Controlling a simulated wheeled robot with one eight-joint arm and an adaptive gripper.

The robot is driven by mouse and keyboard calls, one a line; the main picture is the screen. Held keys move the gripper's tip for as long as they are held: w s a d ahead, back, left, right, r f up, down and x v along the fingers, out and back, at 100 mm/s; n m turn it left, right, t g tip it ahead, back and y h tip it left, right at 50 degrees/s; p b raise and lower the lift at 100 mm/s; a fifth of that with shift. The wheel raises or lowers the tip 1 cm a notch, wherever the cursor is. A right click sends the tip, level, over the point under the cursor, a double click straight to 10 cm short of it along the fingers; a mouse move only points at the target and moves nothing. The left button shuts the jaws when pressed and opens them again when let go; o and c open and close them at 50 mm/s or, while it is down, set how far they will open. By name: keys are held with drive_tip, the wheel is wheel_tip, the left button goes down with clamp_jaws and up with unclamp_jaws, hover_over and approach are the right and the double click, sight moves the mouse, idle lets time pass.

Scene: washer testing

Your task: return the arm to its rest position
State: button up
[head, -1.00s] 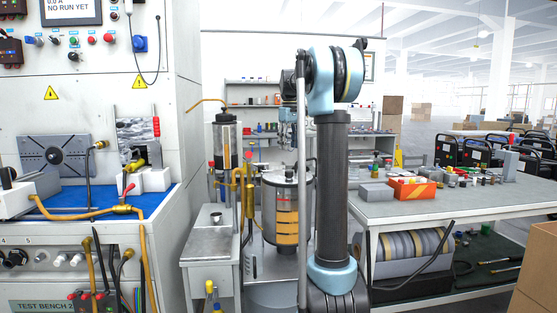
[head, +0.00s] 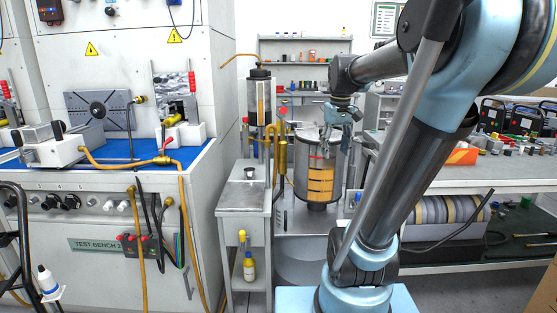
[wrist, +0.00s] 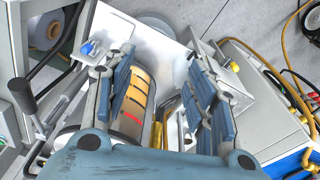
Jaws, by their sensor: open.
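My arm (head: 410,170) rises from its blue base at the lower right of the head view and leans right to an elbow near the top right corner. From there its forearm reaches back left. My gripper (head: 340,118) hangs at the end, in front of or above the metal tank with yellow bands (head: 320,178); the depth between them is hard to judge. In the wrist view my gripper (wrist: 162,92) has its two blue-grey fingers spread apart, with nothing between them. The tank (wrist: 138,85) shows beyond the left finger.
The test bench (head: 120,215) with blue top and yellow hoses fills the left. A small metal stand (head: 245,197) with a yellow bottle (head: 249,267) is beside the tank. A worktable (head: 460,177) with tools is behind my arm at right.

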drive_tip(key=s+f+m+t, duration=0.1)
drive_tip(key=s+f+m, duration=0.1)
drive_tip(key=s+f, duration=1.5)
wheel_tip(320, 180, down, 3)
drive_tip(key=shift+s+m, duration=0.25)
drive_tip(key=shift+m, duration=0.15)
